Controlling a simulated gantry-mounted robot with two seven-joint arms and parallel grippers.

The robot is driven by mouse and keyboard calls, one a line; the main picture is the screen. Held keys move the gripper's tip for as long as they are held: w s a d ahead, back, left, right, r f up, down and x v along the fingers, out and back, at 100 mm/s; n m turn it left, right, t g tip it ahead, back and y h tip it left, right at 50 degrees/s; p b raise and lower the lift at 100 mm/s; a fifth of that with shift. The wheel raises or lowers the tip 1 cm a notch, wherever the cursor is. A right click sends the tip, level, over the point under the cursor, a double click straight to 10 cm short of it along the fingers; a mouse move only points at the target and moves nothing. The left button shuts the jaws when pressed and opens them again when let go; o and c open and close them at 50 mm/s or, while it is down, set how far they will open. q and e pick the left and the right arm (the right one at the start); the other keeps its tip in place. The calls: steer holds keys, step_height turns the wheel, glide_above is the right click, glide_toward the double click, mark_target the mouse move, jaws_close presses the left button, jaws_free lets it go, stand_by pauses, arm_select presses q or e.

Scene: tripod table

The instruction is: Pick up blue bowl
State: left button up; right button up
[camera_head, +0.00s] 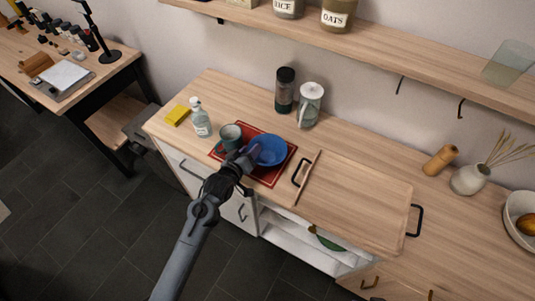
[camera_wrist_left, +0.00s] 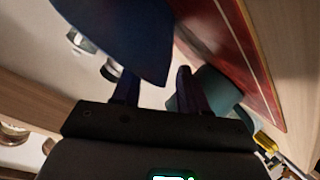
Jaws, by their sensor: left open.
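The blue bowl (camera_head: 268,150) sits on the right part of a red tray (camera_head: 277,174) on the wooden counter. My left gripper (camera_head: 245,157) is at the bowl's left rim and hides a little of it. In the left wrist view the bowl (camera_wrist_left: 125,32) is a large dark blue shape at the top. Its lower edge reaches toward the gap between my open left fingers (camera_wrist_left: 155,88). I cannot tell whether they touch the bowl. My right gripper is in neither view.
A teal mug (camera_head: 231,137) stands close left of the bowl, near my left gripper. A clear bottle (camera_head: 201,121) and yellow sponge (camera_head: 177,115) stand farther left. A wooden board (camera_head: 358,200) lies right of the tray.

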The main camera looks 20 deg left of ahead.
arm_select(q)
steer(key=shift+x, duration=1.1)
steer(key=shift+c, duration=0.3)
jaws_close()
